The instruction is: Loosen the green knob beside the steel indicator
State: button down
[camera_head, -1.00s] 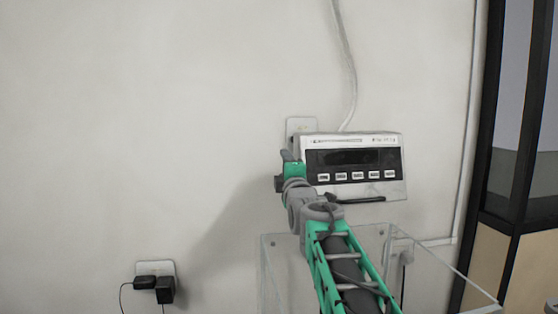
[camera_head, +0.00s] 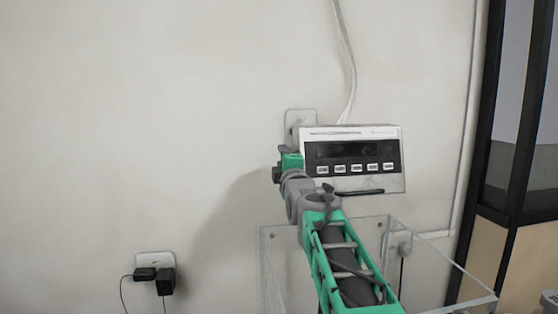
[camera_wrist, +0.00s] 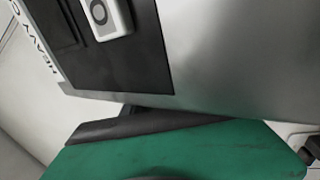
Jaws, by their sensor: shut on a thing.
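The steel indicator (camera_head: 352,160), a pale box with a dark front, a display and a row of buttons, stands against the wall in the head view. My gripper (camera_head: 292,160) is at its left side, partly hidden by my wrist. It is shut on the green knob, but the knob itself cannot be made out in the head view. In the wrist view the indicator (camera_wrist: 230,55) shows very close, with its dark front, one white button and grey metal side. A large green surface with a dark strip fills the bottom there; I cannot tell knob from gripper in it.
A clear-walled case (camera_head: 268,265) stands below the indicator, under my arm. A wall socket plate (camera_head: 299,116) and white cable (camera_head: 347,80) are behind. Another socket with black plugs (camera_head: 165,280) is at lower left. A dark-framed cabinet (camera_head: 505,170) stands at right.

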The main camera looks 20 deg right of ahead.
jog(key=shift+a, duration=0.15)
jog(key=shift+g+p, duration=0.3)
jog(key=shift+p, duration=0.1)
jog(key=f+g+p, duration=0.1)
jog(key=g+p, duration=0.1)
jog(key=g, duration=0.1)
jog(key=g+y+p, duration=0.1)
jog(key=g, duration=0.3)
jog(key=s+f+g+y+p, duration=0.1)
jog(key=g+p, duration=0.1)
jog(key=g, duration=0.1)
jog(key=shift+f+g+p, duration=0.35)
jog(key=shift+g, duration=0.05)
jog(key=shift+s, duration=0.1)
jog(key=shift+r, duration=0.1)
